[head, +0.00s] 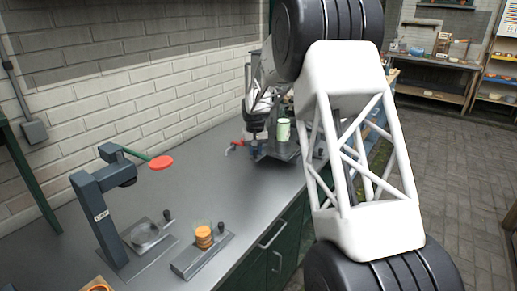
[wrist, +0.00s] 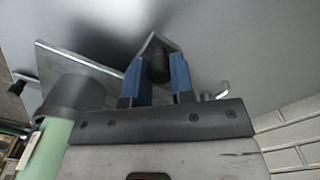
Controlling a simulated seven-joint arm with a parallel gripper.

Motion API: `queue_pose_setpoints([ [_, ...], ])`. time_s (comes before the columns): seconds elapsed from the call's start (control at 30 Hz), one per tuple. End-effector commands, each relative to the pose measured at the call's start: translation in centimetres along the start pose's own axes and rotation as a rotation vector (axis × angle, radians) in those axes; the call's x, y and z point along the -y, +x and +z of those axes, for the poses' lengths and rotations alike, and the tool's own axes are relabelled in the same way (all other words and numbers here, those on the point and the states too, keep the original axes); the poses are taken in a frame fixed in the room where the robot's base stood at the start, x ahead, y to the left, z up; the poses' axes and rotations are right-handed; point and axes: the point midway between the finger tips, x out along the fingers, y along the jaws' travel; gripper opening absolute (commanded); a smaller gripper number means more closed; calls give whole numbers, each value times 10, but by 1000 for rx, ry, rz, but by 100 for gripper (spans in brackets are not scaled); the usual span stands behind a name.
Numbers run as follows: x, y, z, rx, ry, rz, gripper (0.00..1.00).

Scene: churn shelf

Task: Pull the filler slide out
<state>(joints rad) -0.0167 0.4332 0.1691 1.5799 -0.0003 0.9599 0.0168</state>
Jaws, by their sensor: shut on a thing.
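My gripper (wrist: 158,82) shows in the wrist view, its blue fingers closed on a dark round knob (wrist: 159,66). The knob stands on a grey metal piece, which appears to be the filler slide (wrist: 154,42); its far end is cut to a corner. In the head view my gripper is small and partly hidden at the machine at the back of the bench, so the slide's position there is unclear. A pale green can (head: 283,129) stands beside it; in the wrist view a green cylinder (wrist: 48,150) with a dark grey collar (wrist: 75,95) is at lower left.
On the grey bench (head: 190,165) nearer the camera stand a dark press (head: 95,215) with a red-ended lever (head: 160,162) and a plate (head: 205,255) bearing an orange stack (head: 203,236). A brick wall (head: 150,80) runs behind.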

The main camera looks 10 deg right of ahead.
Motion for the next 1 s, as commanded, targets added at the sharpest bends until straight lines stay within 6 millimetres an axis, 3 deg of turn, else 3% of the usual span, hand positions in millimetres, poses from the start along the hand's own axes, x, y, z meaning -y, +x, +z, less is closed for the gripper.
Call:
queue_pose_setpoints([
  [0.5, 33, -1, 32, -2, -2, -1, 0],
  [1.0, 39, -1, 38, -3, 0, -1, 0],
])
